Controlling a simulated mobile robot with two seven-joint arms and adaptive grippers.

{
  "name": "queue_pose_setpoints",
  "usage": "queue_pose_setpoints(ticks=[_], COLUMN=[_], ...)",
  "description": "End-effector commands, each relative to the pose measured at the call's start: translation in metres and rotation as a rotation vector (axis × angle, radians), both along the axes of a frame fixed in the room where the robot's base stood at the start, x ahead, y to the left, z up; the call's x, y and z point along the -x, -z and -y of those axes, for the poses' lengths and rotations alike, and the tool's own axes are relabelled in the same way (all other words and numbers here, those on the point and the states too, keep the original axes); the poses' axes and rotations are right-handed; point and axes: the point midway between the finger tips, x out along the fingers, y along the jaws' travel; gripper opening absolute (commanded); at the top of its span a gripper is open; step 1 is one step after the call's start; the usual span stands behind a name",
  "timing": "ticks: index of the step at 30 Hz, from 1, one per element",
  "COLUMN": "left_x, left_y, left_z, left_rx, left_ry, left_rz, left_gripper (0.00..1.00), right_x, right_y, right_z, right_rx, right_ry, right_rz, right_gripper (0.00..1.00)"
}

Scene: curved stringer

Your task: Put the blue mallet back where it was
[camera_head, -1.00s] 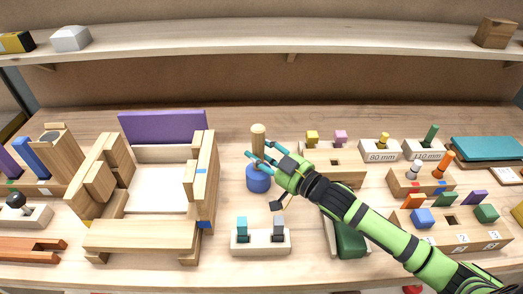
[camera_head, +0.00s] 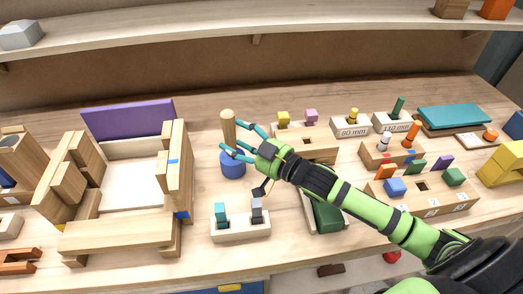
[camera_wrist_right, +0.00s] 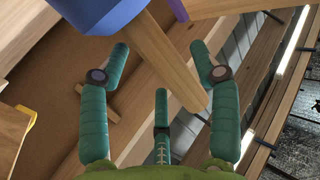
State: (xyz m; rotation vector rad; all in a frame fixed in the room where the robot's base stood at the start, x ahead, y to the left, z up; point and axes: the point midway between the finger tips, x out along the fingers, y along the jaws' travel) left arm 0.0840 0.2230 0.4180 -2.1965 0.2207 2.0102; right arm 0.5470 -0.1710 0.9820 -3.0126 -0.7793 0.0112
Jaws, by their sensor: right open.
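The blue mallet stands upright on the bench, with its blue head (camera_head: 233,165) down and its wooden handle (camera_head: 228,127) pointing up. My right gripper (camera_head: 234,138) is open at the handle, just above the head, with its teal fingers spread to either side. In the right wrist view the handle (camera_wrist_right: 172,62) runs between the spread fingers and the blue head (camera_wrist_right: 98,14) is at the top left. I cannot tell whether any finger touches the handle. My left gripper is not in view.
A wooden frame with a white panel (camera_head: 130,186) stands left of the mallet. A small block with two pegs (camera_head: 240,230) is in front. Peg blocks (camera_head: 318,143) and a numbered block (camera_head: 423,196) fill the right. A shelf (camera_head: 250,30) runs above.

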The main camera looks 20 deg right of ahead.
Motion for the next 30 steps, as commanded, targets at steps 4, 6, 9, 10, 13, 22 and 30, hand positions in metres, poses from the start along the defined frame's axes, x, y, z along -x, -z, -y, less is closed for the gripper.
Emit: queue_pose_setpoints(ticks=[4,6,9,10,13,22,30], left_x=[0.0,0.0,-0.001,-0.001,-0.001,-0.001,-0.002], left_y=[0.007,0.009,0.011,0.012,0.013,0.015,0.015], left_z=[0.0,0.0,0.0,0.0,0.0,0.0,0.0], left_rx=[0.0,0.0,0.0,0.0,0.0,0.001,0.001], left_ry=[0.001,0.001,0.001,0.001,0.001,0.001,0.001], left_rz=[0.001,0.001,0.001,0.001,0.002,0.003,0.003], left_gripper=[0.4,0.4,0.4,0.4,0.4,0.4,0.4], right_x=[0.026,0.038,0.052,0.056,0.069,0.088,0.089], right_y=[0.004,0.003,0.003,0.003,0.003,0.0,-0.001], right_z=[0.014,0.02,0.028,0.03,0.037,0.048,0.049], right_rx=[0.002,0.003,0.001,0.001,0.002,0.001,0.0], right_ry=[-0.001,-0.002,-0.001,-0.001,-0.001,-0.002,-0.002], right_rz=[-0.004,-0.004,-0.004,-0.004,-0.005,0.0,0.001], right_gripper=[0.63,0.63,0.63,0.63,0.63,0.63,0.63])
